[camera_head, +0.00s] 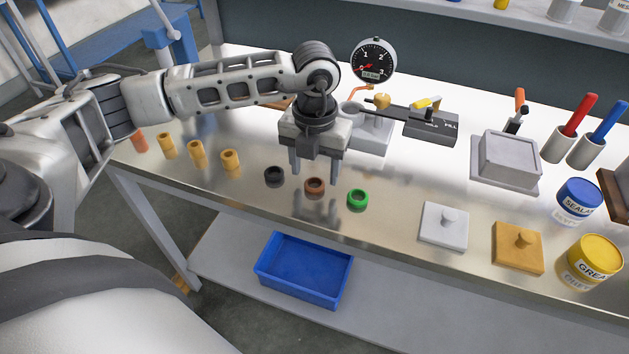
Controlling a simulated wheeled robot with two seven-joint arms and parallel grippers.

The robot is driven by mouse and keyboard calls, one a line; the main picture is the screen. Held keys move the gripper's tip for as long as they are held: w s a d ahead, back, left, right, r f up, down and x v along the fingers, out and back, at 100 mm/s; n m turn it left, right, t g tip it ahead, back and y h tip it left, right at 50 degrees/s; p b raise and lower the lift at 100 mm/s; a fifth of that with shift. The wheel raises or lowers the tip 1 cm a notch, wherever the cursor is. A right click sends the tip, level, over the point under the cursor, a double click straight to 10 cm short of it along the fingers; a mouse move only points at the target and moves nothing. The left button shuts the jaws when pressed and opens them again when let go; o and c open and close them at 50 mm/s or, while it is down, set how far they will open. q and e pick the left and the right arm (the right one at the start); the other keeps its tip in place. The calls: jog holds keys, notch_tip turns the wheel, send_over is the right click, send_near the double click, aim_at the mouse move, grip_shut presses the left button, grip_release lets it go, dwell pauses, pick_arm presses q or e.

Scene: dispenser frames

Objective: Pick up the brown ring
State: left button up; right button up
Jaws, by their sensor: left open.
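The brown ring (315,187) lies flat on the shiny metal bench top, near its front edge. A black ring (274,175) lies to its left and a green ring (357,199) to its right. My left gripper (314,170) points down above and just behind the brown ring, with its two fingers apart. Nothing shows between the fingers. It does not seem to touch the ring, but the exact height is hard to tell. My right gripper is not in view.
Several yellow-brown bushings (197,151) stand to the left. A dial gauge fixture (373,61) stands behind my gripper. A white plate (444,226), an orange plate (517,247) and a yellow grease can (594,258) are to the right. A blue bin (304,270) sits on the lower shelf.

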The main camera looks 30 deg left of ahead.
aim_at(310, 180)
pick_arm(q)
jog(key=shift+f, duration=1.2)
jog(key=c, duration=1)
jog(key=shift+r, duration=0.1)
jog(key=shift+c, duration=0.2)
